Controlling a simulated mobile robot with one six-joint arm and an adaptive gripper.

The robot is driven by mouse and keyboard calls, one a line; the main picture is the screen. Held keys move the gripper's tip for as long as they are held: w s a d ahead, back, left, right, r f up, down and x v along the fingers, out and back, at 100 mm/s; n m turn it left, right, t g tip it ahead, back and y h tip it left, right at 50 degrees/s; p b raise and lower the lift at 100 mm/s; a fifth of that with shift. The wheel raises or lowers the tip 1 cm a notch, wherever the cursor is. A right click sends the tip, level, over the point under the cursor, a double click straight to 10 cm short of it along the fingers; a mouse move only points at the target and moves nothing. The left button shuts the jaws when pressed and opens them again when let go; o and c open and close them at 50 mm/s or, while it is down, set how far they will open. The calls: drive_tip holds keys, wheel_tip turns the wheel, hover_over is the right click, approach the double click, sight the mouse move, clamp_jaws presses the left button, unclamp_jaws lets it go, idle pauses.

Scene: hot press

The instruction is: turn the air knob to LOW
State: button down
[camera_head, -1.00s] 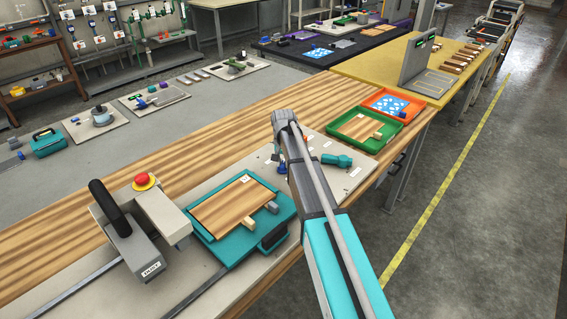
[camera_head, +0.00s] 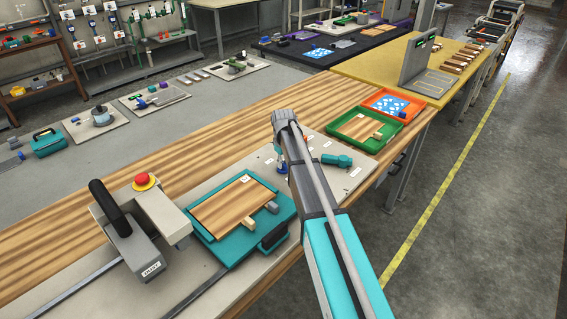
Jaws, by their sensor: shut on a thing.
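My gripper (camera_head: 279,152) points down at the grey panel (camera_head: 318,172) right of the press, partly hidden behind my arm. It is shut on a small blue part, which I take to be the air knob (camera_head: 282,167). The knob is mostly covered, so its pointer and setting cannot be read. Small white labels (camera_head: 355,172) lie on the panel, too small to read. A teal fitting (camera_head: 337,160) lies on the panel to the right of my gripper.
The press head (camera_head: 135,245) with its black handle and red button (camera_head: 144,181) stands at left. A teal tray (camera_head: 285,205) holding a wooden board (camera_head: 232,205) is beside it. A green tray (camera_head: 371,146) and an orange tray (camera_head: 397,96) sit behind, right.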

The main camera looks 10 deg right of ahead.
drive_tip(key=shift+w+n, duration=0.1)
drive_tip(key=shift+n, duration=0.8)
drive_tip(key=c, duration=0.6)
unclamp_jaws()
drive_tip(key=shift+o, duration=0.2)
